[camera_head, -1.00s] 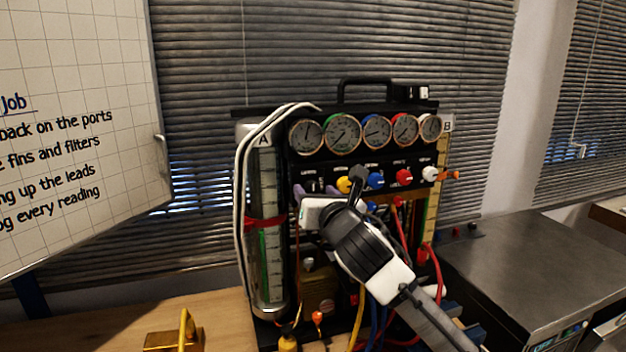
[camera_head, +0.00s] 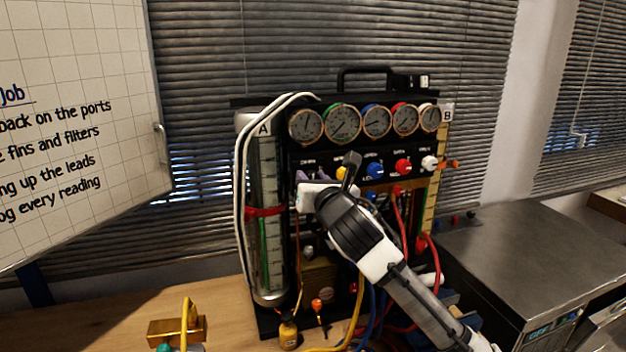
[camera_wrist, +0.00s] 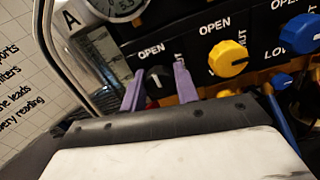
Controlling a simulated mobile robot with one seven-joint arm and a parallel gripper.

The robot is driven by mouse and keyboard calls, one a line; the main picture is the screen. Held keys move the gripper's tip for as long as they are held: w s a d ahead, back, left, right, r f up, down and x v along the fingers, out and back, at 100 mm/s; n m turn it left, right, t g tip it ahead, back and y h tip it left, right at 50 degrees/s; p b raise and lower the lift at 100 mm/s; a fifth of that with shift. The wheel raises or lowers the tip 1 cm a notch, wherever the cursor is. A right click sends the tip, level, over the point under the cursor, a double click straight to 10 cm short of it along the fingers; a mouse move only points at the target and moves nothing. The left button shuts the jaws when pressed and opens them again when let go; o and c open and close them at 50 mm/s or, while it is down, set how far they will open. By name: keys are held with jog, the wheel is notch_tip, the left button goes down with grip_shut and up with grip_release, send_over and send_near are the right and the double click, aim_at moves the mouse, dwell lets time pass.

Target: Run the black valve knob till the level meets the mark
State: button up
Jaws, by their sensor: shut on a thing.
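The black valve knob (camera_wrist: 158,79), with a white pointer line, sits under an "OPEN" label in the wrist view. The purple fingers of my gripper (camera_wrist: 158,90) are on either side of it, shut on it. In the head view my gripper (camera_head: 303,177) reaches the left end of the knob row, and the arm hides most of the black knob. The glass cylinder A (camera_head: 268,180) stands left of the panel with a red band (camera_head: 264,211) around it. A green strip shows inside, below the band; the exact liquid level is too small to tell.
Yellow (camera_wrist: 228,59) and blue (camera_wrist: 300,33) knobs sit close to the right of my gripper. Several gauges (camera_head: 342,124) line the panel top. A white hose (camera_head: 243,190) loops beside the cylinder. Coloured hoses hang below the panel. A steel unit (camera_head: 540,260) stands at right.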

jog(key=m+b, duration=0.3)
jog(key=shift+f+m, duration=0.15)
jog(key=shift+m, duration=0.25)
jog(key=m+b, duration=0.2)
jog(key=m, duration=0.3)
jog(key=shift+b, duration=0.3)
jog(key=m+b, duration=0.1)
jog(key=m, duration=0.4)
jog(key=shift+d, duration=0.1)
jog(key=shift+m+b, duration=0.55)
jog(key=shift+m, duration=1.55)
jog(key=o, duration=1)
jog(key=shift+c, duration=0.2)
